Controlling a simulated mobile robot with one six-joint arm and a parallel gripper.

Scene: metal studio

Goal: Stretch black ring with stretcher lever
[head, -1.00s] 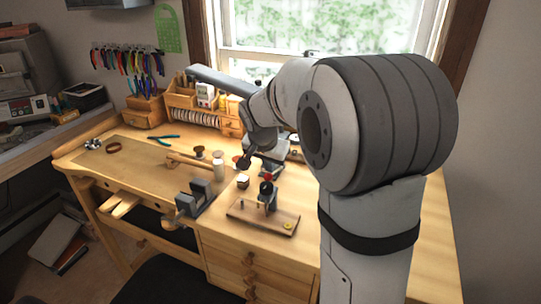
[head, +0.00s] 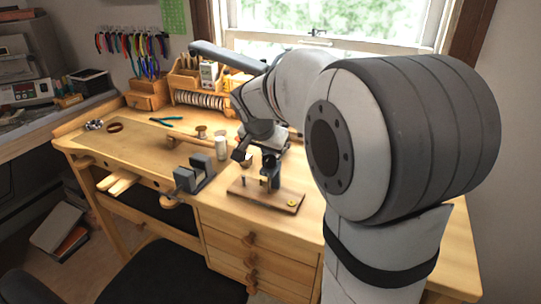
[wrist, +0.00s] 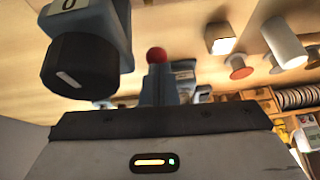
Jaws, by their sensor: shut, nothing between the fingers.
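The stretcher, a small blue-grey upright (head: 271,173) on a wooden base (head: 283,201), stands near the bench's front edge. In the wrist view, a red ball knob (wrist: 157,54) shows just beyond the shut, empty fingers of my gripper (wrist: 157,75); I cannot tell whether they touch. A blue-grey block (wrist: 106,20) marked "0" with a thick black round part (wrist: 79,69) is close at left; I cannot tell whether this part is the ring.
A grey vise-like block (head: 195,175) is left of the stretcher. A white cylinder (head: 221,148) and a red spool (wrist: 240,68) stand nearby. A brown ring (head: 115,127) and blue-handled pliers (head: 166,121) lie farther left, with bare bench top between.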

